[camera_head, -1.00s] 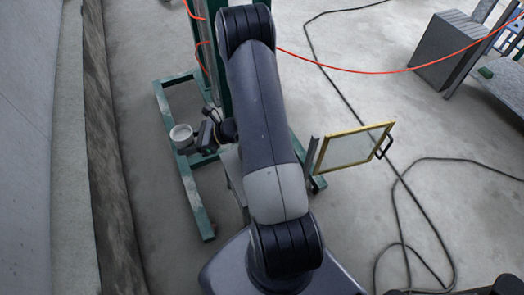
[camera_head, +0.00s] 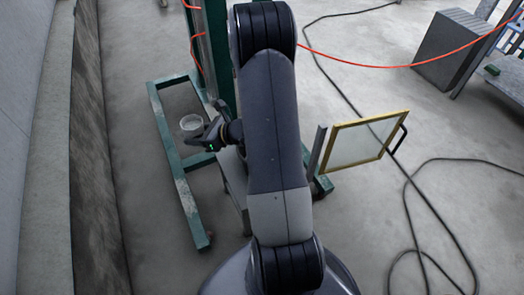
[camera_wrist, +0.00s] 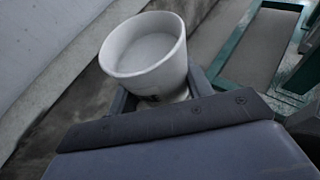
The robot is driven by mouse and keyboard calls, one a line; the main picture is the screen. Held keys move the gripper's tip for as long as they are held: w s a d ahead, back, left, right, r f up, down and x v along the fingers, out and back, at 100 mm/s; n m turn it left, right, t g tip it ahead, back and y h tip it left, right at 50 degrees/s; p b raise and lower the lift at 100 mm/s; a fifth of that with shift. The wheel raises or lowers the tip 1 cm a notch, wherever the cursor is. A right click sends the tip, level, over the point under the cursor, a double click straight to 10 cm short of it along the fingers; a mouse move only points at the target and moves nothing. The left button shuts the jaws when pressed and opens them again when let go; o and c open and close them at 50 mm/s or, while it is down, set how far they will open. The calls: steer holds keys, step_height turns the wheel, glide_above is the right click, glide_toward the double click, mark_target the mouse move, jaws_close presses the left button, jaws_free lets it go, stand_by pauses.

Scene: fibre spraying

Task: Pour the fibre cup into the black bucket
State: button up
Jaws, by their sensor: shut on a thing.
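A white cup (camera_head: 190,122) is held out to the left of my arm in the head view, above the left side of the green frame. In the wrist view the cup (camera_wrist: 144,45) stands just beyond the gripper body with its round mouth showing. Its inside looks pale grey-white, and I cannot tell fibre from cup wall. My gripper (camera_head: 202,138) is shut on the cup; the dark jaws (camera_wrist: 150,98) sit around its lower part, and the fingertips are mostly hidden by the cup. I see no black bucket in either view.
A green wheeled frame (camera_head: 178,170) stands under and beside the cup. A yellow-framed panel (camera_head: 362,140) is right of my arm. A grey block (camera_head: 450,45) stands at the upper right. Cables (camera_head: 408,185) lie on the floor. A wall runs along the left.

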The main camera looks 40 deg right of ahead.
steer(key=s+d+f+m+t+h+b, duration=0.1)
steer(key=s+d+f+m+h+b, duration=0.1)
steer(key=f+b, duration=0.6)
steer(key=s+d+f+m+t+h+b, duration=0.1)
steer(key=d+f+m+h+b, duration=0.3)
steer(key=b, duration=1.3)
steer(key=s+d+f+h, duration=0.1)
steer(key=d+f, duration=0.2)
steer(key=shift+s+d+f+m, duration=0.15)
steer(key=shift+s+f+m, duration=0.05)
steer(key=shift+f+m, duration=0.15)
steer(key=shift+d+r, duration=0.15)
steer(key=d+m+p, duration=0.1)
steer(key=p, duration=0.1)
steer(key=r+m+y+p, duration=0.1)
steer(key=p, duration=0.1)
steer(key=shift+d+r+m+p, duration=0.15)
steer(key=shift+d+m+p, duration=0.1)
steer(key=shift+d+p, duration=0.1)
steer(key=shift+d+r+m+t+y+p, duration=0.35)
steer(key=shift+d+m+y+p, duration=0.2)
steer(key=shift+p, duration=0.8)
steer(key=shift+d+f+m+y+p, duration=0.35)
steer(key=shift+d+m+p, duration=0.2)
steer(key=shift+m+p, duration=0.1)
